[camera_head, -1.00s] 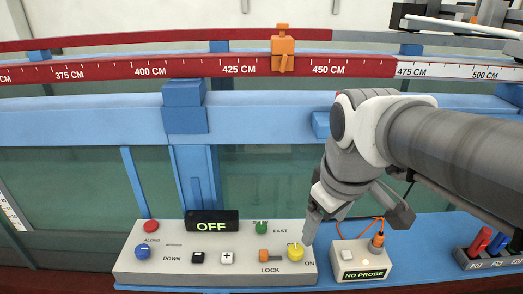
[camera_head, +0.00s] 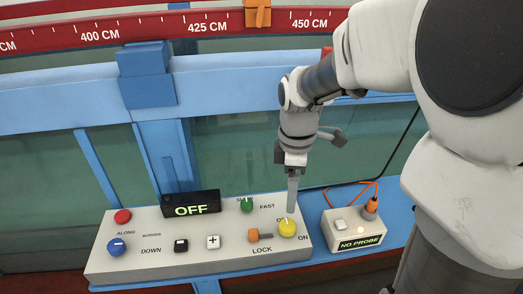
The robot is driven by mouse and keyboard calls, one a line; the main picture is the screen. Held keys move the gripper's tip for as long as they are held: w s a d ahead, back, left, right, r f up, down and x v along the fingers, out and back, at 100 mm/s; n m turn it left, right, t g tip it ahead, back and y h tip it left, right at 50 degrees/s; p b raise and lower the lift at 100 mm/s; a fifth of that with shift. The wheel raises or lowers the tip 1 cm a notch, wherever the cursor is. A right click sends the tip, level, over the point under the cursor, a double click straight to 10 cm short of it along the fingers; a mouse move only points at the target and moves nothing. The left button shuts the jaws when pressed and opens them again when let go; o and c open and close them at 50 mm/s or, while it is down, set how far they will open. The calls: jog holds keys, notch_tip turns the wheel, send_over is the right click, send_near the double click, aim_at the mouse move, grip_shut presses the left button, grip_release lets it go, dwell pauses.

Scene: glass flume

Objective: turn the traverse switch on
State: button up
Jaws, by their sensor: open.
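A yellow rotary knob (camera_head: 287,228) sits at the right end of the light grey control box (camera_head: 135,262), beside the label ON. Another label above it is partly covered, and its pale mark points up towards that label. The box's display (camera_head: 192,209) reads OFF in green. My gripper (camera_head: 315,177) is open and empty. One finger points down just above and behind the knob; I cannot tell whether it touches. The other finger is spread out to the right.
The box also carries an orange lever (camera_head: 260,236) by LOCK, a green knob (camera_head: 247,204), a blue knob (camera_head: 116,247), a red button (camera_head: 122,216) and two small keys. A probe box (camera_head: 352,243) reading NO PROBE, with an orange cable, stands close on the right.

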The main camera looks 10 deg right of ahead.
aim_at(287, 225)
notch_tip(287, 225, down, 12)
jog(key=shift+r+b, duration=0.25)
jog(key=shift+b, duration=0.35)
grip_shut()
